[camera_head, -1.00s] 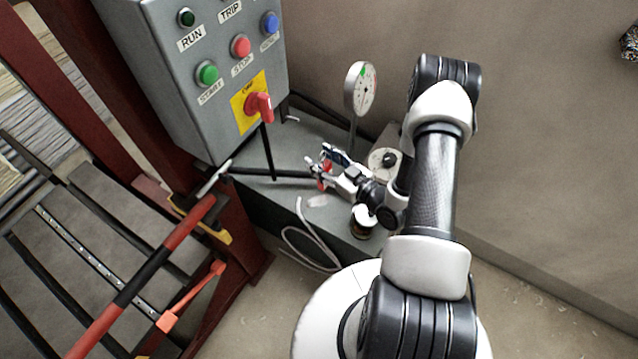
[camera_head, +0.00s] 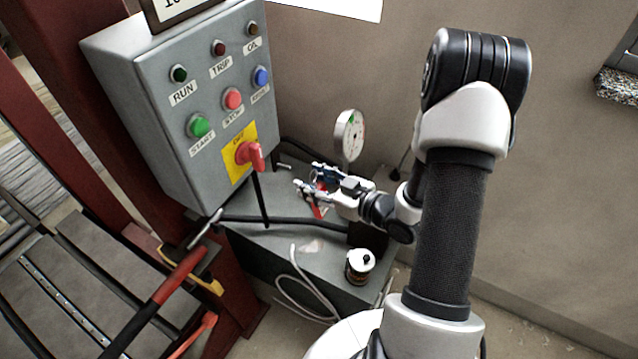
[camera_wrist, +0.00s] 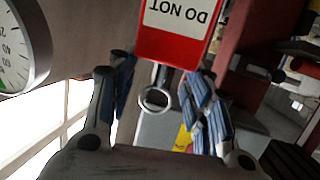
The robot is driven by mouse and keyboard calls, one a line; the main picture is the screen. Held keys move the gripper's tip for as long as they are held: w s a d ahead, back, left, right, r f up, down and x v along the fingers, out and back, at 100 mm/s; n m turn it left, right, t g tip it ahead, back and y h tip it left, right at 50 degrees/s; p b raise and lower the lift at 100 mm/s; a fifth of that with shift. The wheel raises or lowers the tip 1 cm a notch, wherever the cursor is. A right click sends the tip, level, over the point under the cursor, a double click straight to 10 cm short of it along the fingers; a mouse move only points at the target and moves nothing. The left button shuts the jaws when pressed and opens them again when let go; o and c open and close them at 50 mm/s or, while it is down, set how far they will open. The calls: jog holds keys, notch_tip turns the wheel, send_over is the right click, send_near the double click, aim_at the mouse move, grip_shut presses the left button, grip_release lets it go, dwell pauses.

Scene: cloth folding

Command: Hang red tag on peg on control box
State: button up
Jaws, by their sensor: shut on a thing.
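The grey control box (camera_head: 160,110) stands at the upper left in the head view. A small pale peg (camera_head: 284,167) sticks out near its lower right edge. My gripper (camera_head: 308,180) is just right of and slightly below the peg in the picture, apart from the box. It is shut on the red tag (camera_head: 317,211), which hangs below the fingers. In the wrist view the tag (camera_wrist: 180,42) shows red and white with upside-down "DO NOT" lettering. Its metal ring (camera_wrist: 154,98) lies between my blue-padded fingers (camera_wrist: 160,95). The exact finger contact is unclear.
A red rotary switch (camera_head: 250,154) projects from the box's front. A round dial gauge (camera_head: 349,136) stands close behind my gripper. A black bar (camera_head: 275,220) crosses the bench.

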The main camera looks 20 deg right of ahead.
jog(key=a+b+x, duration=0.1)
jog(key=x, duration=0.7)
jog(key=shift+a+r, duration=0.25)
dwell(0.5)
jog(key=shift+s, duration=0.1)
dwell(0.5)
jog(key=o, duration=1.3)
jog(key=shift+o, duration=0.2)
jog(key=shift+s, duration=0.1)
